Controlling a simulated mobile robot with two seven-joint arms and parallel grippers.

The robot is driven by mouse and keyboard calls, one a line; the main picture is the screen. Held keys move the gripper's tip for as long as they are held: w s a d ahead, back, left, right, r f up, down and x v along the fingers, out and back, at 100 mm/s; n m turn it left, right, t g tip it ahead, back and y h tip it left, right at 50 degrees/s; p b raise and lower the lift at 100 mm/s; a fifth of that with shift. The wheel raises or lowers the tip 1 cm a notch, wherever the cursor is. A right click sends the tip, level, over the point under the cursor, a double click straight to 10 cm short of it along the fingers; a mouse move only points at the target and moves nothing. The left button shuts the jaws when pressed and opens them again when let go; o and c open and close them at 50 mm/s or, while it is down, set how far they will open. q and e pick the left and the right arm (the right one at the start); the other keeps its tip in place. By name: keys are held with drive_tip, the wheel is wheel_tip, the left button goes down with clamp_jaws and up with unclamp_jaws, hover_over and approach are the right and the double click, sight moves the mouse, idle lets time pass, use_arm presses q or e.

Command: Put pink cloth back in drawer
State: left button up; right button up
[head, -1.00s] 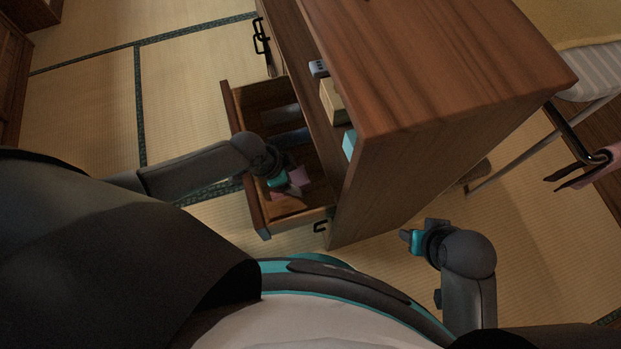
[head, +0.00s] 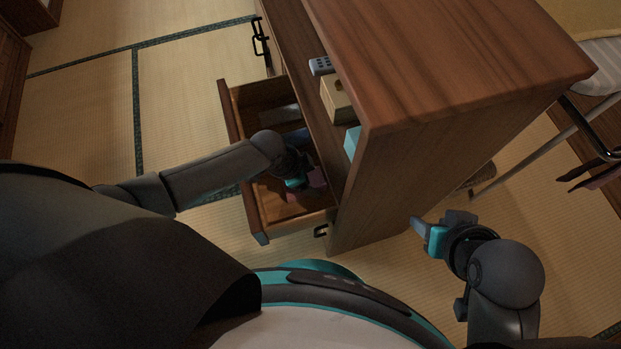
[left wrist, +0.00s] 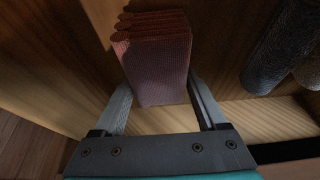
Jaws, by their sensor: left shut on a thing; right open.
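The pink cloth (left wrist: 155,65) is a folded bundle between the fingers of my left gripper (left wrist: 160,105) in the left wrist view. In the head view my left gripper (head: 302,181) reaches into the open drawer (head: 262,213), and a bit of the pink cloth (head: 317,178) shows beside it. The gripper is shut on the cloth inside the drawer walls. Whether the cloth touches the drawer bottom I cannot tell. My right gripper (head: 428,232) is open and empty, to the right of the cabinet and clear of it.
Dark rolled cloths (left wrist: 275,50) lie in the drawer beside the pink one. The wooden cabinet (head: 430,150) has a shelf holding a remote (head: 321,66), a wooden box (head: 337,98) and a teal box (head: 352,142). A chair-like frame stands at right. The tatami at left is free.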

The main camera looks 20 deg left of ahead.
use_arm(q)
drive_tip(key=shift+f, duration=0.25)
drive_tip(key=o, duration=1.2)
drive_tip(key=shift+o, duration=0.2)
use_arm(e)
drive_tip(key=shift+w+a+f, duration=0.1)
drive_tip(key=shift+w+a, duration=0.15)
drive_tip(key=shift+w, duration=0.05)
use_arm(q)
drive_tip(key=shift+s, duration=0.1)
use_arm(e)
drive_tip(key=shift+s, duration=0.1)
drive_tip(key=shift+d, duration=0.1)
